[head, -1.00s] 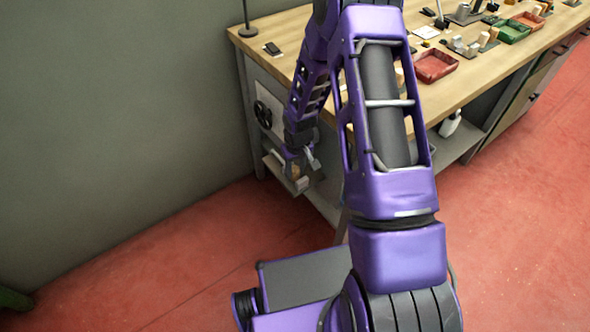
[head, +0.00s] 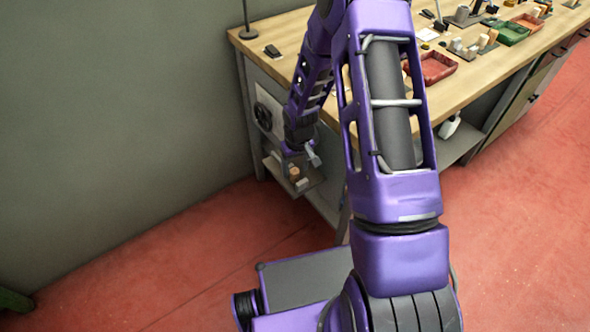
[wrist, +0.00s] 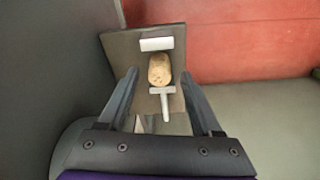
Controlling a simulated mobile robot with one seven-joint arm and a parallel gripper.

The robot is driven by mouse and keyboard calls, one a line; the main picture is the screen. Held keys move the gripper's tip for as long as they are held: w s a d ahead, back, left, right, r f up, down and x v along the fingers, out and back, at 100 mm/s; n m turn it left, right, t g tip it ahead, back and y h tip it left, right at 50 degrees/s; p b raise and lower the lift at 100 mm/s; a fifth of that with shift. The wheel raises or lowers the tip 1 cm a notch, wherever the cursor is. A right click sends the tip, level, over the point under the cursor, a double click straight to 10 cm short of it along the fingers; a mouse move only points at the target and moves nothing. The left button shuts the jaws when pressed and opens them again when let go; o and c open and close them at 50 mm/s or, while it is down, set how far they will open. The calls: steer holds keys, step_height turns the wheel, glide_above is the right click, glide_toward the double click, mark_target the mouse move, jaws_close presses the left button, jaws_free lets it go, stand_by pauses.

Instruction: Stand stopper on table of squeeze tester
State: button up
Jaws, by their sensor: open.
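The tan cork stopper (wrist: 159,70) is on the grey plate of the squeeze tester (wrist: 117,50), between a pale bar (wrist: 156,44) and a T-shaped pale jaw (wrist: 163,100) in the wrist view. It looks upright in the head view (head: 294,173), small and low beside the bench end. My gripper (wrist: 160,75) is open, its two dark fingers apart on either side of the stopper's line, with clear gaps to it. In the head view my gripper (head: 300,154) is just above the stopper. The stopper's base is hard to make out.
The wooden bench (head: 290,30) rises close beside the tester, with a handwheel (head: 263,116) on its end. A red tray (head: 436,67), a green tray (head: 508,33) and small parts lie on top. A grey wall stands to the left; the red floor in front is open.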

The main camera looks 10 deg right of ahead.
step_height(320, 180, up, 10)
steer(key=s+p, duration=0.1)
steer(key=shift+s+d, duration=0.15)
steer(key=shift+f, duration=0.1)
stand_by(0.4)
